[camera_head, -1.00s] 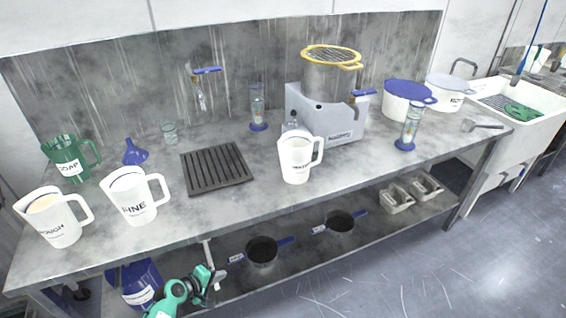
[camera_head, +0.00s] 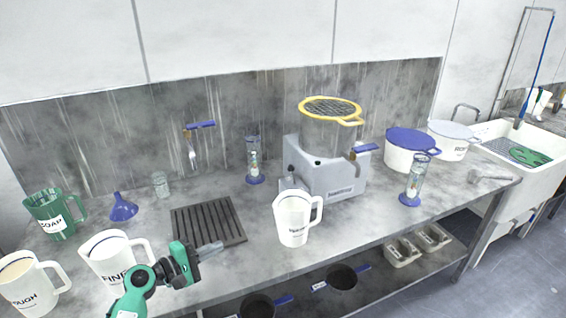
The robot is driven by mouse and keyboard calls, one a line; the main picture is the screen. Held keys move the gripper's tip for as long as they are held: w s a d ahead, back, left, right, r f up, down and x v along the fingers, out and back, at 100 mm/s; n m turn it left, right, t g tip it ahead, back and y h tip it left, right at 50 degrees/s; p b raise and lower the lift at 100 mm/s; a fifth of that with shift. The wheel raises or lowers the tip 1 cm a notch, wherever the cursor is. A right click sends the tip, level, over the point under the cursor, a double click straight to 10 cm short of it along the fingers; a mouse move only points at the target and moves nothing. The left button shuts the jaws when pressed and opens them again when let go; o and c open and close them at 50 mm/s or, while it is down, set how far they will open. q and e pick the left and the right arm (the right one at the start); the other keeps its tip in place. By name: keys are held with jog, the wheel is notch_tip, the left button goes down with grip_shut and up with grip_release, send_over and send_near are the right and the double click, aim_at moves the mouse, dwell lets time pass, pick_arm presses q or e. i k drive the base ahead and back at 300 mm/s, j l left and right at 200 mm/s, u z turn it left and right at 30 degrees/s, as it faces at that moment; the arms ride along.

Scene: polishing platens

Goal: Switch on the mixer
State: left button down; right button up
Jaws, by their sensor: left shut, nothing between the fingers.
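The mixer (camera_head: 343,180) is a grey machine at the back middle of the bench. A metal pot with a yellow-rimmed mesh sieve (camera_head: 330,108) stands on it. A small dark knob or lever (camera_head: 291,170) shows at the mixer's left side; its setting is too small to tell. My left gripper (camera_head: 219,247) is shut and empty. It is above the front of the bench, near the slatted rack, left of and apart from the mixer. My right gripper is not in view.
A white jug (camera_head: 292,220) stands in front of the mixer. Jugs marked FINE (camera_head: 108,262) and ROUGH (camera_head: 28,288) are at the left. A slatted rack (camera_head: 207,222) lies left of the mixer.

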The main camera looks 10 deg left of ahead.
aim_at(291, 168)
jog(key=i, duration=1.15)
